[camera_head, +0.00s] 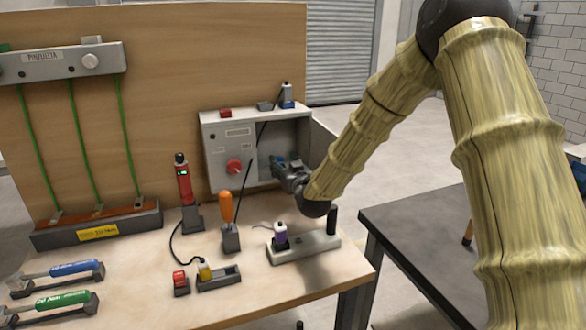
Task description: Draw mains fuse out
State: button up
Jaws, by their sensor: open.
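The grey electrical box (218,141) stands at the back of the wooden bench, with a red rotary knob (234,167) on its left front. Its right compartment is open, and a door (321,142) hangs open on the right. My gripper (281,164) is at the lower part of this compartment, reaching in from the right. Its jaws are open. They are small and dark here, and they cover part of the compartment. I cannot make out the mains fuse clearly, nor tell whether the jaws touch it.
Blue (75,267) and green (62,299) handled tools lie at front left. A dark table (420,225) is at right.

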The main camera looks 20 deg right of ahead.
aim_at(281, 159)
jog(key=shift+w+p, duration=0.3)
jog(key=shift+w, duration=2.1)
grip_shut()
